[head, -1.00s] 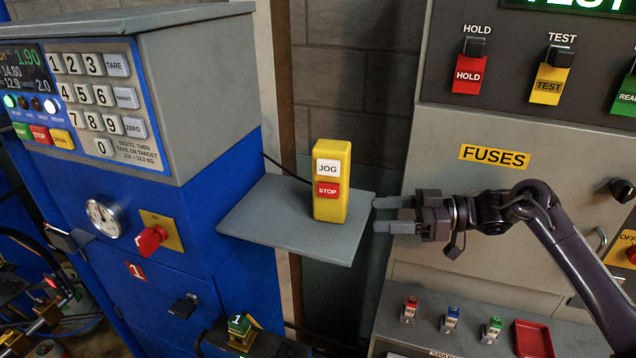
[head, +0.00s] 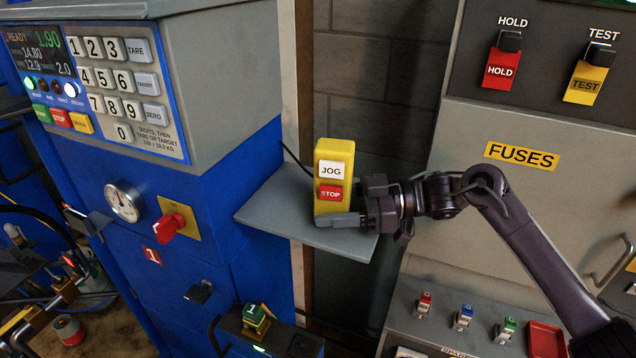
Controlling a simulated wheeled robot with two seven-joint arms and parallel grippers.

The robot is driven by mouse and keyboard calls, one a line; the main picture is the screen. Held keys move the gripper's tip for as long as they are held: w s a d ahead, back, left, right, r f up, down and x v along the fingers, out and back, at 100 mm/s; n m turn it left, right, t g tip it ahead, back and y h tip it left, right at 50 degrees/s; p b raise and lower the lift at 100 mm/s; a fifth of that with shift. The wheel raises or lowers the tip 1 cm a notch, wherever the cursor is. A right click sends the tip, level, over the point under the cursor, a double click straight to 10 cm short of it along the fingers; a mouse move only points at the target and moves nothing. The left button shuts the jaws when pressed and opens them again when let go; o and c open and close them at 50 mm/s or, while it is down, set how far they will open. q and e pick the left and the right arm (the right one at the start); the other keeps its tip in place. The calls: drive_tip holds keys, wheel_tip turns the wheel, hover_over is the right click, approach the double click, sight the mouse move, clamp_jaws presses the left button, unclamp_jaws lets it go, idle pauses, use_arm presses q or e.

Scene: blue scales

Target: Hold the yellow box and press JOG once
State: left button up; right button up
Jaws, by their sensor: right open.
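The yellow box (head: 334,154) stands upright on the grey shelf (head: 262,214). Its front has a white JOG button (head: 331,170) above a red STOP button (head: 330,194). My right gripper (head: 335,208) reaches in from the right at the box's lower part. One grey finger lies across the front of the box below STOP. The other finger is hidden behind the box. The jaws are open around the box, and I cannot tell whether they touch it. My left gripper is not in view.
The blue scale cabinet (head: 240,215) with its keypad (head: 115,92) stands left of the shelf, with a red knob (head: 168,225) on it. The grey FUSES panel (head: 560,190) is behind my right arm. A dark cable runs to the box from the left.

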drive_tip(key=shift+a, duration=0.3)
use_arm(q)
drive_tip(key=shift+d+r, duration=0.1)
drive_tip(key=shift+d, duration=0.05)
use_arm(e)
drive_tip(key=shift+d, duration=0.1)
drive_tip(key=shift+f, duration=0.1)
drive_tip(key=shift+c, duration=0.5)
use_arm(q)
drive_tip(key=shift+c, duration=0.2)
use_arm(e)
drive_tip(key=c, duration=0.5)
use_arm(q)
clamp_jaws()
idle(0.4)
